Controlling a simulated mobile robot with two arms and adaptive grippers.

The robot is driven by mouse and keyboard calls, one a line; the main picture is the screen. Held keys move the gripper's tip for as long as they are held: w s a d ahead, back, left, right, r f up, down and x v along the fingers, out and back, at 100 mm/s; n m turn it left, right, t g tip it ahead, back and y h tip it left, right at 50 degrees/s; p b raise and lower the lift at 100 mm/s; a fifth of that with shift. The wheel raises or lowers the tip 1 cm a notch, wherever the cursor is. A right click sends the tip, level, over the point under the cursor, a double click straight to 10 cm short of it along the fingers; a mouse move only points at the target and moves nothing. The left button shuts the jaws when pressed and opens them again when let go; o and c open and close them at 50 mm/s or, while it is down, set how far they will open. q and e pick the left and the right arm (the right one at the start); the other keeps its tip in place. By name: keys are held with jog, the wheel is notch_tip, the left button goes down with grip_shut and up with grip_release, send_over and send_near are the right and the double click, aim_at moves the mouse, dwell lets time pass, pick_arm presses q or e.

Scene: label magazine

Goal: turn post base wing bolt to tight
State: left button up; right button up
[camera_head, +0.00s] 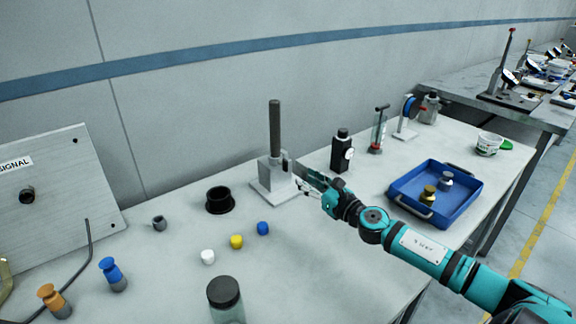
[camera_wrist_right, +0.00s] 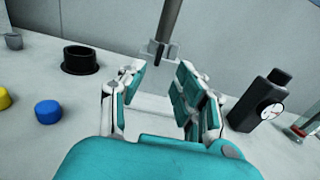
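The post (camera_head: 275,128) is a dark grey upright rod standing in a light grey post base (camera_head: 265,187) near the wall, left of my right gripper. The post also shows in the right wrist view (camera_wrist_right: 169,20). My right gripper (camera_head: 305,178) is close to the right side of the base. In the right wrist view its fingers (camera_wrist_right: 160,82) are apart with nothing between them. My left gripper is not in view.
A black bottle with a dial (camera_head: 341,152) stands right of the gripper. A black ring-shaped cup (camera_head: 219,200) is left of the base. Blue (camera_head: 262,228), yellow (camera_head: 237,241) and white (camera_head: 208,257) caps lie in front. A blue tray (camera_head: 408,203) is at right.

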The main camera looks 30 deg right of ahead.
aim_at(287, 166)
jog(key=w, duration=0.9)
jog(key=shift+a+p, duration=0.3)
jog(key=shift+a, duration=0.1)
grip_shut()
